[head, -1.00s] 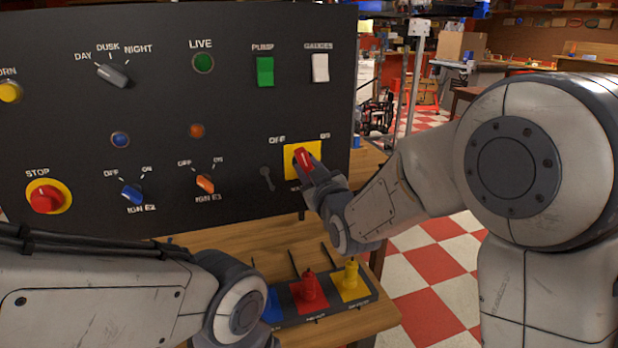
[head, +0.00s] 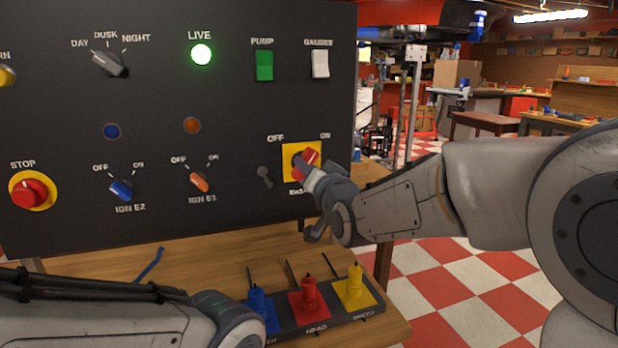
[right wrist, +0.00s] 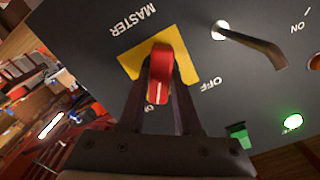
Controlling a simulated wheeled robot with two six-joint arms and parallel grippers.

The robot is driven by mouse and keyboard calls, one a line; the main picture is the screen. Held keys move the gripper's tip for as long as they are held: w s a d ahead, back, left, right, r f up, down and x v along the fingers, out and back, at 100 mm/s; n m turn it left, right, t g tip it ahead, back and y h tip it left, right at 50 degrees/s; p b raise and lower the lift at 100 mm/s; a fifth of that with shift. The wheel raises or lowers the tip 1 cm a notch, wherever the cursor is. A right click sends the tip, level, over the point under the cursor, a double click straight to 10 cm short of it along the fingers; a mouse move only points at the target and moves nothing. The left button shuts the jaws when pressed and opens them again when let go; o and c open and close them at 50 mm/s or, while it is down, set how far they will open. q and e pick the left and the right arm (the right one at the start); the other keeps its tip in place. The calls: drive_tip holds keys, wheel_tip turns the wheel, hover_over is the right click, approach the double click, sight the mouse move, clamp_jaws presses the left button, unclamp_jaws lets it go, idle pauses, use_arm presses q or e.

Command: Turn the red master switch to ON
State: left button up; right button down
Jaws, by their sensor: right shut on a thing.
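The red master switch (head: 306,158) sits on a yellow plate (head: 290,150) at the lower right of the black panel. In the head view its handle tilts up and right, toward the ON label. My right gripper (head: 309,168) is on the switch. In the right wrist view the two fingers of the gripper (right wrist: 159,92) are shut on the red handle (right wrist: 160,68), one on each side. The green LIVE lamp (head: 201,55) is lit. My left arm crosses the lower left of the head view; its gripper is out of the frame.
A grey lever (head: 264,176) sticks out just left of the yellow plate. The panel (head: 230,110) also bears the STOP button (head: 31,192), ignition knobs and rocker switches. Blue, red and yellow levers (head: 309,298) stand on the wooden table below.

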drive_tip(key=shift+m+b, duration=0.65)
drive_tip(key=shift+m, duration=0.55)
drive_tip(key=c, duration=0.6)
unclamp_jaws()
drive_tip(key=shift+s, duration=0.1)
drive_tip(key=v, duration=1)
drive_tip(key=shift+s+d, duration=0.15)
